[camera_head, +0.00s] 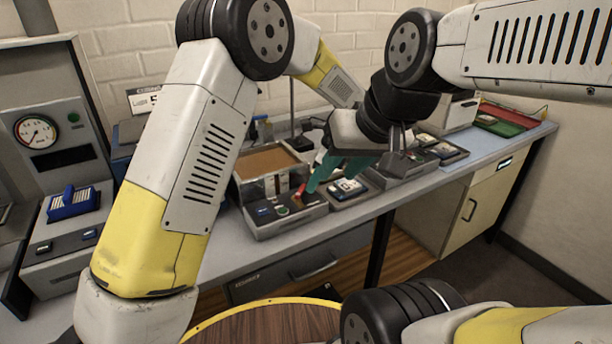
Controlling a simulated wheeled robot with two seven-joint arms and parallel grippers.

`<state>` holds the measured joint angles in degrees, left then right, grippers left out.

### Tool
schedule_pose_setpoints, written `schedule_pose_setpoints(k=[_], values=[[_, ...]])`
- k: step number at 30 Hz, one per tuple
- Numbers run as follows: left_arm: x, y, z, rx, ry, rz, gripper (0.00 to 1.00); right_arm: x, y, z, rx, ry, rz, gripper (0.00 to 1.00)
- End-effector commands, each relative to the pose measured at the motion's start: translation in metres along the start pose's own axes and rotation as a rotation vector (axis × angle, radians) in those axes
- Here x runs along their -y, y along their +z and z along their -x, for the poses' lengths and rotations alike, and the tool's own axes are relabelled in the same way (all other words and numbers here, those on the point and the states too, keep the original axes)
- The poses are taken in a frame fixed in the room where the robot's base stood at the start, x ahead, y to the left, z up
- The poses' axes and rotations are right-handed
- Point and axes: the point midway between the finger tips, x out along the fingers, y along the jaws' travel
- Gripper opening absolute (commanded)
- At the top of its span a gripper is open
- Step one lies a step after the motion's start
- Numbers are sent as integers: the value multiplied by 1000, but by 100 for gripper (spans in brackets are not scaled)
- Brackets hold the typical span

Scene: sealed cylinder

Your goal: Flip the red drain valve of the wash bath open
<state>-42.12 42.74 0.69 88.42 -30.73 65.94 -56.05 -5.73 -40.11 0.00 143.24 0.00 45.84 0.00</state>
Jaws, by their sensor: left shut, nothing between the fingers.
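The small red valve lever (299,194) stands at the front right of a grey bench unit, which I take to be the wash bath (288,222). It appears tilted, with its upper end toward my gripper. My left gripper (312,187) has teal fingers and comes down from the upper right. Its fingers are shut and empty, with the tip just right of the red lever. I cannot tell whether they touch. The fingers and wrist hide part of the bench behind. My right arm is in view at the right, but its gripper is not.
A gauge panel (36,130) stands at the far left. The bench's front edge (420,196) runs below, and a round wooden table (262,325) is nearer.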

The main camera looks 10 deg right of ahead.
Motion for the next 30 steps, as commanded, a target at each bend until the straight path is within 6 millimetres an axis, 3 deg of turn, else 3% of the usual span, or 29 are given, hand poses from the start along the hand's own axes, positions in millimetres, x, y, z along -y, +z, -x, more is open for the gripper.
schedule_pose_setpoints(k=[18, 30], values=[[11, 23, -10, 1, 207, 516, 0, 0, 0, 0, 0, 0, 0, 35], [6, 22, -9, 0, 202, 506, 0, 0, 0, 0, 0, 0, 0, 35]])
